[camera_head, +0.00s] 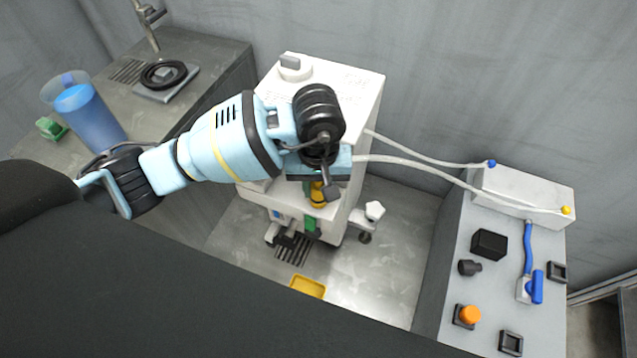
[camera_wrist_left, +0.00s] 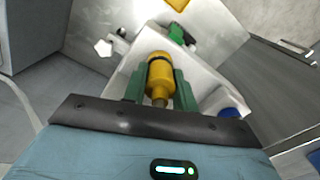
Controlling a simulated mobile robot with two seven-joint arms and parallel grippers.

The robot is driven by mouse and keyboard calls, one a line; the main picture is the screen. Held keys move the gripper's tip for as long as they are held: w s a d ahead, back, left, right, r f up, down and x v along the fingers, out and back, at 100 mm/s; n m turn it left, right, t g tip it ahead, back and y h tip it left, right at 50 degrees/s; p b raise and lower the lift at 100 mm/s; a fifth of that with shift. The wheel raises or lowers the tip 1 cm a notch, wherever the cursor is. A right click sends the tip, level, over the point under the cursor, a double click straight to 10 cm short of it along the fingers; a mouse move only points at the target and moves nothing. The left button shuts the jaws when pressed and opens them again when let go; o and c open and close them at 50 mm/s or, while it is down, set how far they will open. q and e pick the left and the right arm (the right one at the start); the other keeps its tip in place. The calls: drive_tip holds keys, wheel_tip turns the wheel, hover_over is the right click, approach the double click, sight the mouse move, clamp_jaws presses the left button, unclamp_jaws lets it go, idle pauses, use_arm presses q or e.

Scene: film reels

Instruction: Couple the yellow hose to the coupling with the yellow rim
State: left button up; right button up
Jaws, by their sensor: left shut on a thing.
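My left gripper (camera_head: 316,188) is at the front of the white machine, pointing down. In the left wrist view its dark green fingers (camera_wrist_left: 158,90) are shut on a yellow cylindrical hose end (camera_wrist_left: 160,72) with a dark band. This yellow end (camera_head: 317,198) also shows just below the gripper in the head view. A pale hose (camera_head: 430,172) runs from the yellow-tipped port (camera_head: 566,210) toward the gripper; its near part is hidden by my arm. I cannot make out a separate yellow-rimmed coupling, nor whether the yellow end is seated. My right gripper is not in view.
The white machine (camera_head: 362,95) has a front shelf (camera_wrist_left: 205,85) with a green part (camera_wrist_left: 180,35) and a blue-rimmed coupling (camera_wrist_left: 230,112). A control panel (camera_head: 455,290) stands right. A yellow tray (camera_head: 307,286) lies on the floor. A blue jug (camera_head: 92,118) is left.

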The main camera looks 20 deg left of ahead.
sight(318, 184)
use_arm(q)
drive_tip(key=shift+f, duration=0.1)
drive_tip(key=o, duration=0.7)
